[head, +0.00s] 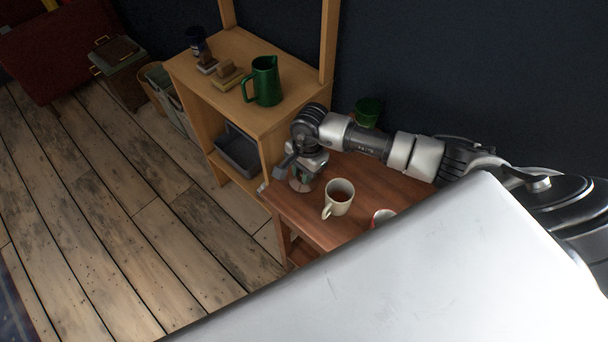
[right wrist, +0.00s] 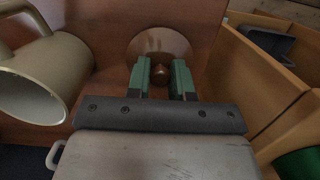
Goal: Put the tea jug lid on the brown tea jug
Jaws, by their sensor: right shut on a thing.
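My right gripper (head: 306,168) is over the left end of the low wooden table. In the right wrist view the green finger pads of my right gripper (right wrist: 161,76) are closed on the small knob of a round brownish disc, the tea jug lid (right wrist: 160,42). The lid also shows as a pale disc below the gripper in the head view (head: 299,186). I cannot tell whether it touches the tabletop. I cannot make out a brown tea jug in either view. My left gripper is not in view.
A red-and-white cup (head: 382,217) is partly hidden. A green jug (head: 264,82) stands on the wooden shelf (head: 235,52); a grey bin (head: 238,150) sits below.

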